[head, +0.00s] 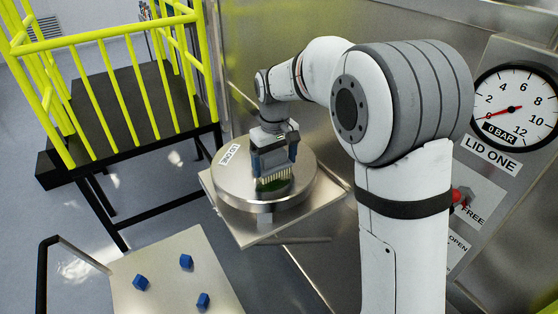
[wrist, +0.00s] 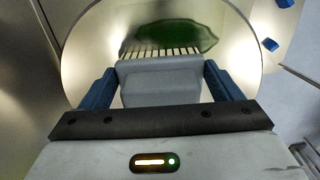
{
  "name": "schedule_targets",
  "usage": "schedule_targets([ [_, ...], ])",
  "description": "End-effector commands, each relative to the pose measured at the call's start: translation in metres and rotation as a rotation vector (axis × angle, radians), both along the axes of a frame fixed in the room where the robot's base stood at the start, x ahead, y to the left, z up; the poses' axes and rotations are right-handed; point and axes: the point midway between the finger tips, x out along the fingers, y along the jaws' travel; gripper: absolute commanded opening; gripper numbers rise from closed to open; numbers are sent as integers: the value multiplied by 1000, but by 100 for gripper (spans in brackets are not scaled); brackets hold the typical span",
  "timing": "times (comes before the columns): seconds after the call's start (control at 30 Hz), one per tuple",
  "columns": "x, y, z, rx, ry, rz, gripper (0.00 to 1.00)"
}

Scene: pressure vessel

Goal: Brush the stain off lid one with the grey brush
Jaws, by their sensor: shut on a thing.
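Lid one (head: 235,188) is a round, shiny metal lid with a "LID ONE" label, in the middle of the head view. A green stain (head: 276,186) is on its top; it also shows in the wrist view (wrist: 190,35). My gripper (head: 273,158) is above the lid, its blue fingers shut on the grey brush (wrist: 160,80). The brush's pale bristles (wrist: 160,51) point down at the near edge of the stain and overlap it in both views. I cannot tell for certain whether the bristle tips touch the lid.
The lid is on a square metal plate (head: 250,238). A pale table (head: 165,255) with several blue blocks (head: 186,262) is at the front left. A dark platform with yellow railings (head: 110,90) stands at the left. A gauge panel (head: 515,105) reading 0 bar is at the right.

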Motion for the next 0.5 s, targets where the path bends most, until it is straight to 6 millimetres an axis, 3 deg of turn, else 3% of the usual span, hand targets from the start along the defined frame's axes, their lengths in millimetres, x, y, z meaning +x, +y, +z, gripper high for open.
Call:
schedule_targets([
  [0.23,-10,13,-1,0,2,1,67],
  [0.5,-21,4,-2,0,2,-2,67],
])
